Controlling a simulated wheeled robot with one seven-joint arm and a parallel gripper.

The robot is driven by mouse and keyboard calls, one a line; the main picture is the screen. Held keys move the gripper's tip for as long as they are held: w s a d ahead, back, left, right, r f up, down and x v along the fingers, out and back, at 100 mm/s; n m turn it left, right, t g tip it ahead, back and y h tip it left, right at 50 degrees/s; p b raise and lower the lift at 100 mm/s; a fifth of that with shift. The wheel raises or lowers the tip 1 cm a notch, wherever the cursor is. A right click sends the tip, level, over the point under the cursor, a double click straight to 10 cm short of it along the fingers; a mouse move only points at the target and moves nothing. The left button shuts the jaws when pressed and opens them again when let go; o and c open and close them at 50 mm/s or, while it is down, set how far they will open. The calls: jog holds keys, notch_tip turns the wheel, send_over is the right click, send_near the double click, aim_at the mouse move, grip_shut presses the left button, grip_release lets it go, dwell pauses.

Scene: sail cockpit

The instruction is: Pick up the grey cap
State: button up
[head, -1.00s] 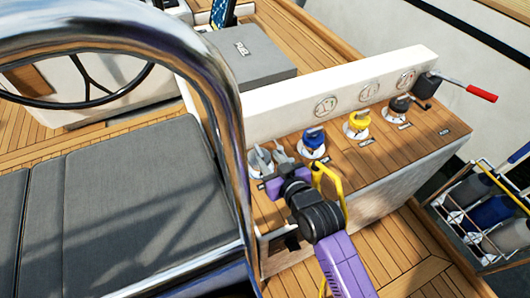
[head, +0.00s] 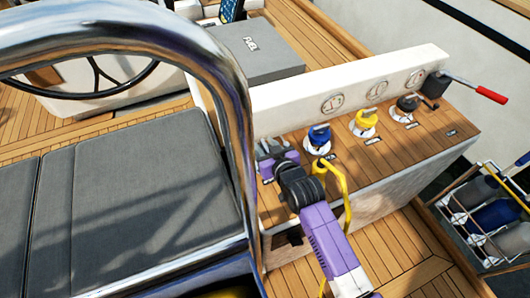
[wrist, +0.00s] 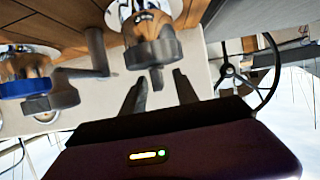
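The grey cap (wrist: 150,50) sits on a white round fitting on the wooden console top, close in front of my gripper (wrist: 159,77) in the wrist view. My gripper is open, its two dark fingers apart. A small grey tab of the cap shows between the fingertips; I cannot tell whether they touch it. In the head view my gripper (head: 271,152) is at the console's left end and largely hides the grey cap.
A blue cap (head: 319,134), a yellow cap (head: 366,118) and a black cap (head: 408,103) stand in a row to the right. A red-handled lever (head: 490,94) is at the far end. A chrome rail (head: 238,140) and grey cushion (head: 145,195) are left; a bottle rack (head: 485,212) is right.

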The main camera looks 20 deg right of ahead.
grip_shut()
dwell(1.4)
